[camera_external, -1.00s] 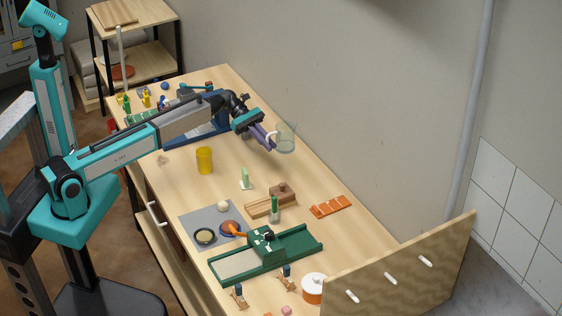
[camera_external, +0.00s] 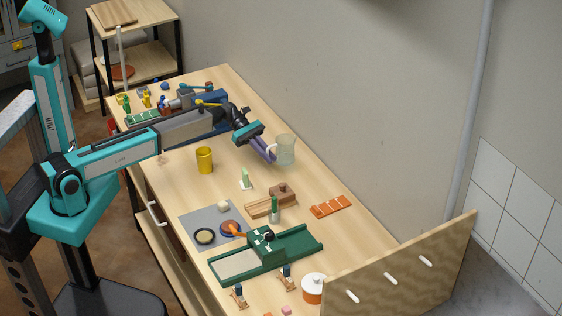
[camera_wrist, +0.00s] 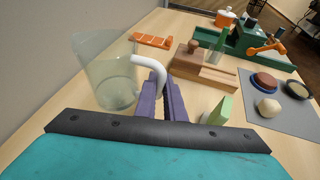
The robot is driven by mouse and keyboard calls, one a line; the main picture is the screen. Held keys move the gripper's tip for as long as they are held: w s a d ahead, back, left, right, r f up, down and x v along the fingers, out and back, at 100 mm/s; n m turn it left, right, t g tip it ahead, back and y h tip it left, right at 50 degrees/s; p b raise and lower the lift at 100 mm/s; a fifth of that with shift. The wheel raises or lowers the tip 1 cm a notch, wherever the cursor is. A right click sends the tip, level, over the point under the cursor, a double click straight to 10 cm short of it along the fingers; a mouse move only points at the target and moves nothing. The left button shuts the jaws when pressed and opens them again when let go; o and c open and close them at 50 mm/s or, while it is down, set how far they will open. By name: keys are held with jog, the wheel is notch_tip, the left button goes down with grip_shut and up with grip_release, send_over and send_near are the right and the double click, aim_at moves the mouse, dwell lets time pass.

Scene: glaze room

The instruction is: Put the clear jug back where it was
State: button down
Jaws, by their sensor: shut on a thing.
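The clear jug (camera_external: 287,147) is a see-through, faintly greenish vessel with a white handle, by the wall side of the wooden table. In the wrist view the jug (camera_wrist: 106,78) fills the left, roughly upright, with its handle (camera_wrist: 150,66) curving toward my fingers. My gripper (camera_external: 271,156) has purple fingers and is shut on the jug's handle. The fingers also show in the wrist view (camera_wrist: 161,98). The jug is at or just above the tabletop; I cannot tell whether its base touches.
A yellow cup (camera_external: 204,160) stands left of my gripper. A pale green wedge (camera_external: 245,178), a wooden block piece (camera_external: 270,201) and an orange tray (camera_external: 330,206) lie nearer the camera. A green fixture (camera_external: 266,254) is farther forward. The wall runs close behind the jug.

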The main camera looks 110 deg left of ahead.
jog(key=shift+f+p, duration=0.5)
jog(key=shift+f, duration=1.3)
jog(key=shift+f, duration=0.15)
jog(key=c, duration=1.8)
grip_release()
jog(key=shift+c, duration=0.2)
jog(key=shift+s+a+r+b, duration=0.3)
jog(key=shift+s, duration=0.25)
jog(key=b+v, duration=0.1)
jog(key=v, duration=0.2)
jog(key=shift+s+a, duration=0.15)
jog(key=shift+s, duration=0.1)
notch_tip(320, 180, up, 5)
jog(key=shift+b, duration=0.8)
jog(key=shift+r, duration=1.25)
